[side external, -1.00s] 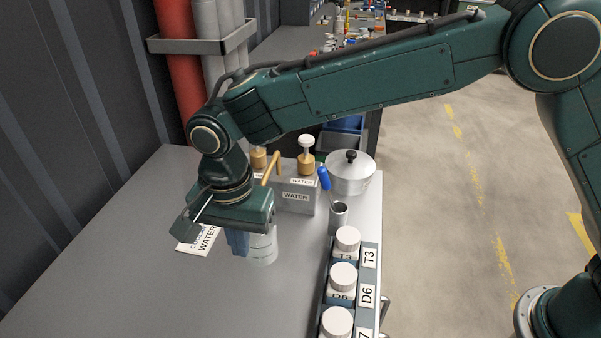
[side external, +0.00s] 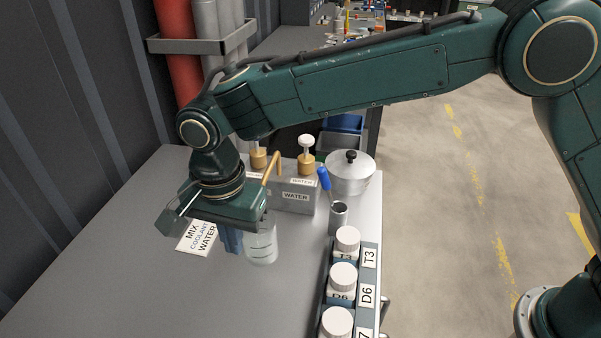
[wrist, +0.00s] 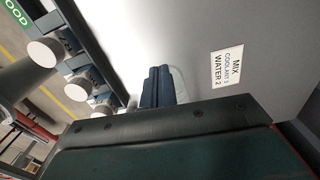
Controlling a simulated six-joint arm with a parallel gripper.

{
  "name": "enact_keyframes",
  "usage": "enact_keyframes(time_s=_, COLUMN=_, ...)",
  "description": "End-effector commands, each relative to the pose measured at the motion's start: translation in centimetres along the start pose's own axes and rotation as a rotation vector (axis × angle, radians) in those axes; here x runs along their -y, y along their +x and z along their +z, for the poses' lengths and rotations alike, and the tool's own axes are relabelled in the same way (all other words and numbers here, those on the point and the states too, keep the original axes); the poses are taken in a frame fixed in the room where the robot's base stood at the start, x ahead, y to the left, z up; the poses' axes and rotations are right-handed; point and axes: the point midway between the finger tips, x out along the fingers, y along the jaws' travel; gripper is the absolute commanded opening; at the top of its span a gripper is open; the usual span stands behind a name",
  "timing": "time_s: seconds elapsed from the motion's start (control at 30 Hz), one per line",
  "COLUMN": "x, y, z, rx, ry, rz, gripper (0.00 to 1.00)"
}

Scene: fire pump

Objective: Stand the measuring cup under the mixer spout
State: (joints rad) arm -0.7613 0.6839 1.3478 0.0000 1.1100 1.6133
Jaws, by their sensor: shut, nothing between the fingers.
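The clear measuring cup (side external: 263,246) stands upright on the grey bench, partly hidden behind my gripper's body. In the wrist view the shut fingers (wrist: 157,88) stand beside the pale cup edge (wrist: 179,84); contact is unclear.
A MIX COOLANT WATER card (side external: 197,237) lies left of my gripper. A rack of white-capped bottles (side external: 343,277) lines the right edge. A metal cup with a blue-handled tool (side external: 338,217) and a lidded pot (side external: 350,174) stand behind it. The front-left bench is clear.

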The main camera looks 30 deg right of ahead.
Motion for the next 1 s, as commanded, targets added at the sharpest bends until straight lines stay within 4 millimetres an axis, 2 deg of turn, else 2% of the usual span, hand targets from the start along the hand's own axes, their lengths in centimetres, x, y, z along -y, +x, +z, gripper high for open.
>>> enact_keyframes(time_s=0.27, x=-0.1, y=2.7, z=0.0, rx=0.000, ry=0.000, rz=0.003, gripper=0.00)
enact_keyframes(time_s=0.73, x=-0.1, y=9.8, z=0.0, rx=0.000, ry=-0.001, rz=0.004, gripper=0.00)
enact_keyframes(time_s=1.0, x=0.0, y=9.6, z=-3.2, rx=0.000, ry=0.000, rz=0.000, gripper=0.00)
